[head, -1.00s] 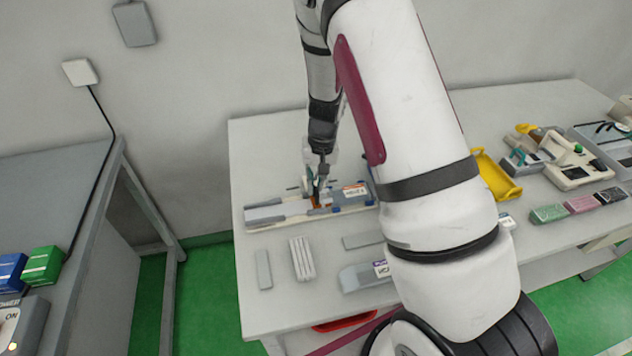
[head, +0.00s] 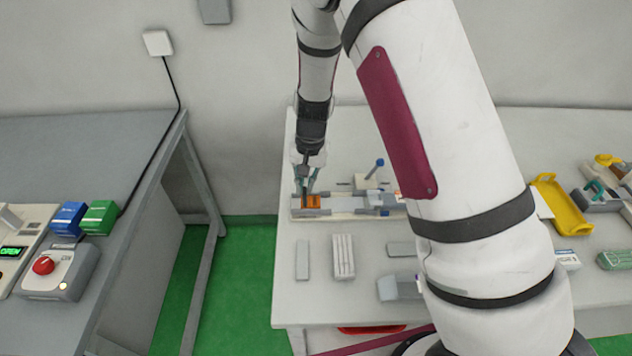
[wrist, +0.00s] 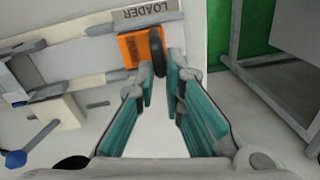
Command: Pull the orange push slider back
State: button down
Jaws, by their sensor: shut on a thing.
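The orange push slider (head: 313,202) sits at the left end of the pale loader track (head: 345,214) on the white table. In the wrist view the orange slider (wrist: 130,50) carries a dark upright knob (wrist: 157,50), beside a "LOADER" label (wrist: 147,11). My gripper (head: 306,191) points down at the slider. In the wrist view my gripper's teal-padded fingers (wrist: 160,70) are close together at the knob and shut on it. The exact contact at the fingertips is partly hidden.
A blue-knobbed lever (head: 379,162) stands behind the track, right of my gripper. A yellow tray (head: 562,205) is farther right. A separate grey table (head: 90,150) stands left, across a floor gap.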

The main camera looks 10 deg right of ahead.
aim_at(309, 197)
jog(key=shift+a, duration=0.2)
jog(key=c, duration=1.6)
grip_release()
jog(key=shift+c, duration=0.2)
notch_tip(309, 197, up, 12)
jog(key=d, duration=0.1)
jog(key=shift+s, duration=0.2)
